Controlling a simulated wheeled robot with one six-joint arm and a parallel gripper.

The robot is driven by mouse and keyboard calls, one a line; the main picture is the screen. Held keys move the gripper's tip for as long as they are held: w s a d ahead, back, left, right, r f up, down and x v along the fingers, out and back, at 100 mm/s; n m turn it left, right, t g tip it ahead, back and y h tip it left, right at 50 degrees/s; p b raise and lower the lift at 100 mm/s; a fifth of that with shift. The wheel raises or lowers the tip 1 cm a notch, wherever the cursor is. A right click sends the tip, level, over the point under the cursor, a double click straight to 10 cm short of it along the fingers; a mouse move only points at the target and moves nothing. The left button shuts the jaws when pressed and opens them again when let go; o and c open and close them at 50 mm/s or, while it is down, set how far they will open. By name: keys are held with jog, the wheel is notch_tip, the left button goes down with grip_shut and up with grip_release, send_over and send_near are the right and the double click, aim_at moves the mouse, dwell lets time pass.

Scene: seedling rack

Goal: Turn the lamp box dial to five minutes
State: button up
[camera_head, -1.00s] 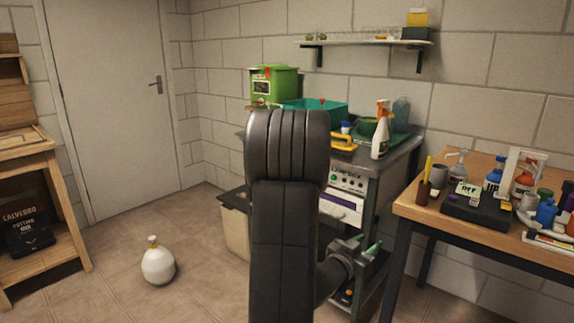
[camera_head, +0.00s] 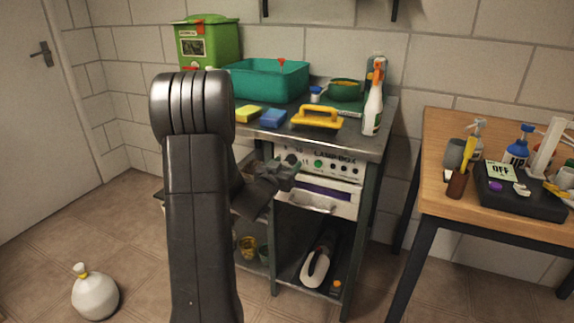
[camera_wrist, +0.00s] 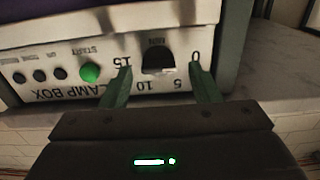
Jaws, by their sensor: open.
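The lamp box (camera_head: 345,198) is a white panelled unit under the bench top, lettered LAMP BOX. In the wrist view its front panel (camera_wrist: 75,92) appears upside down. The dark dial (camera_wrist: 158,58) sits among the marks 0, 5, 10 and 15, with MIN beside it. I cannot tell where the dial points. My gripper (camera_wrist: 160,72) is open, its two greenish fingers apart on either side of the dial; contact cannot be told. In the head view my gripper (camera_head: 284,176) is in front of the box's left part. A green START button (camera_wrist: 90,72) is beside one finger.
The bench (camera_head: 366,144) above holds a teal tub (camera_head: 262,82), a yellow-handled float (camera_head: 316,117), sponges and a spray bottle (camera_head: 372,108). A wooden table (camera_head: 440,160) with bottles stands right.

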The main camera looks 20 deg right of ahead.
jog(key=shift+w+d, duration=0.35)
jog(key=shift+d, duration=0.15)
jog(key=c, duration=1)
